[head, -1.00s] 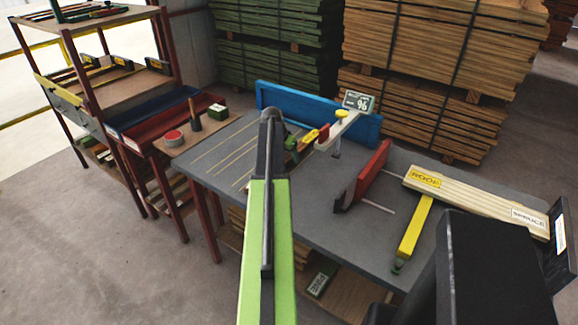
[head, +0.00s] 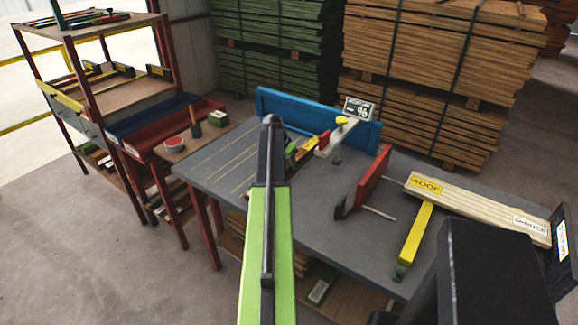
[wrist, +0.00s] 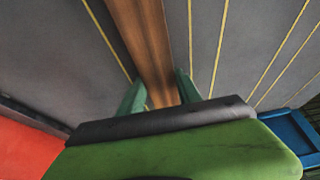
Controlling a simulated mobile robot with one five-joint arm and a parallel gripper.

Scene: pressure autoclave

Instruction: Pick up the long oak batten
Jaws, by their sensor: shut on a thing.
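The long oak batten (wrist: 143,40) is a brown strip of wood. In the wrist view it runs from the top edge down between the green fingers of my gripper (wrist: 160,92). My gripper is shut on it, above the grey table top with yellow lines. My wrist body hides the batten's near end, and its far end is out of the picture. I cannot tell whether the batten touches the table.
The grey table (head: 225,165) has a blue fence (head: 350,130) at the back and a red upright plate (head: 372,178). A pale board labelled SPRUCE (head: 475,208) and a yellow bar (head: 415,240) lie at the right. A shelf rack (head: 105,85) stands left; timber stacks (head: 430,60) stand behind.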

